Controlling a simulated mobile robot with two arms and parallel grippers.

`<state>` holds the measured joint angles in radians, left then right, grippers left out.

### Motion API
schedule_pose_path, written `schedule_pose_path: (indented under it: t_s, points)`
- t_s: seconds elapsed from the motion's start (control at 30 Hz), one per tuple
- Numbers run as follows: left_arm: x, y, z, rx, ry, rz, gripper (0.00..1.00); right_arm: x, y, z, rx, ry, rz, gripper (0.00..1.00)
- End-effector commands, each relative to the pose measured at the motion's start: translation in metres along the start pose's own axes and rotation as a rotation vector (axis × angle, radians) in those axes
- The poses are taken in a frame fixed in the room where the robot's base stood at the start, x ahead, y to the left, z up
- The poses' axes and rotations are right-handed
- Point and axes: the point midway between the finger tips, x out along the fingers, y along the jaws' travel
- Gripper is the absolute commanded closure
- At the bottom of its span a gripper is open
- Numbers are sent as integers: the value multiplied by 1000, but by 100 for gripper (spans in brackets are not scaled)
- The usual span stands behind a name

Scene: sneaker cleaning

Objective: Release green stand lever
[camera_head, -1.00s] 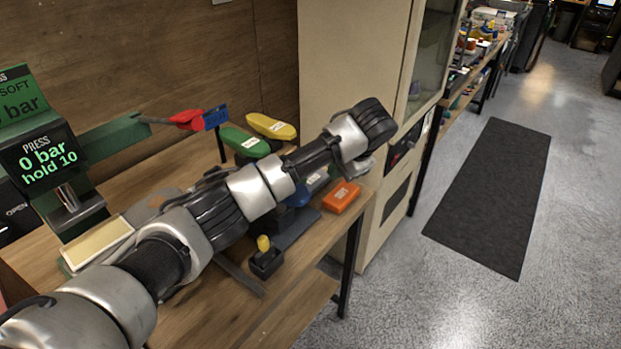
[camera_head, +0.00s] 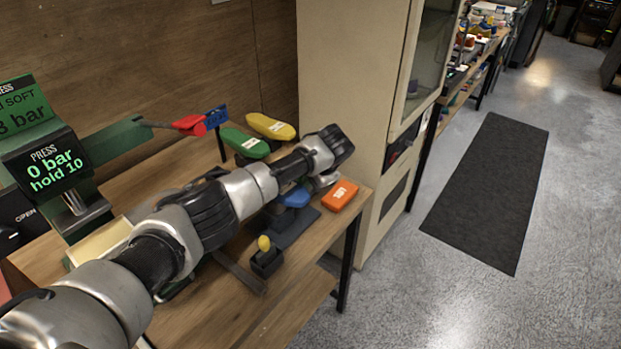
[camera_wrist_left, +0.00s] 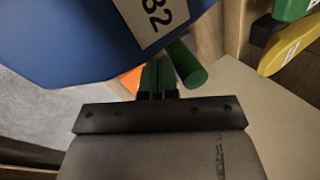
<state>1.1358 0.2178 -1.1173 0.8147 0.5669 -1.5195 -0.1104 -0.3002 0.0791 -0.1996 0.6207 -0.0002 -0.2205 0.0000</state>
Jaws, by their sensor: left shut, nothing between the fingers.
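The green stand (camera_head: 60,205) at the left of the bench has a screen reading "PRESS 0 bar hold 10". A green arm (camera_head: 115,140) reaches right from it toward a red piece (camera_head: 190,125) with a blue tag. My left arm stretches across the bench, and its jaws are hidden in the head view. In the left wrist view my left gripper (camera_wrist_left: 157,88) is shut, with green showing at its fingertips. A green rod (camera_wrist_left: 187,64) lies just beyond and to the right; I cannot tell whether they touch. A large blue piece (camera_wrist_left: 80,40) with a white label fills the top.
A green shoe form (camera_head: 245,143), a yellow one (camera_head: 270,126) and a blue one (camera_head: 295,196) are on the bench. An orange block (camera_head: 340,195) is near its right edge. A yellow-knobbed black box (camera_head: 266,262) stands in front. A tall cabinet (camera_head: 350,60) is behind.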

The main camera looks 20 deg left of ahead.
Motion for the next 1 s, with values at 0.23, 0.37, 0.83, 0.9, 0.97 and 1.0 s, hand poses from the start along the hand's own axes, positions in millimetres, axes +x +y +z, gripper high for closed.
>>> schedule_pose_path:
  t_s: [0.23,0.37,0.83,0.9,0.97,1.0]
  points:
    - [0,0,0,0,0,0,100,0,0,0,0,0,0,100]
    - [0,-1,0,-1,1,6,100,0,0,0,0,0,0,100]
    - [0,-9,3,-8,22,83,100,-3,0,0,0,0,0,100]
    - [0,-10,3,-9,25,94,100,-4,0,0,-1,0,0,100]
    - [0,-12,4,-10,30,108,100,-4,0,0,-1,0,0,100]
    - [0,-13,4,-12,33,121,100,-5,0,0,-1,0,0,100]
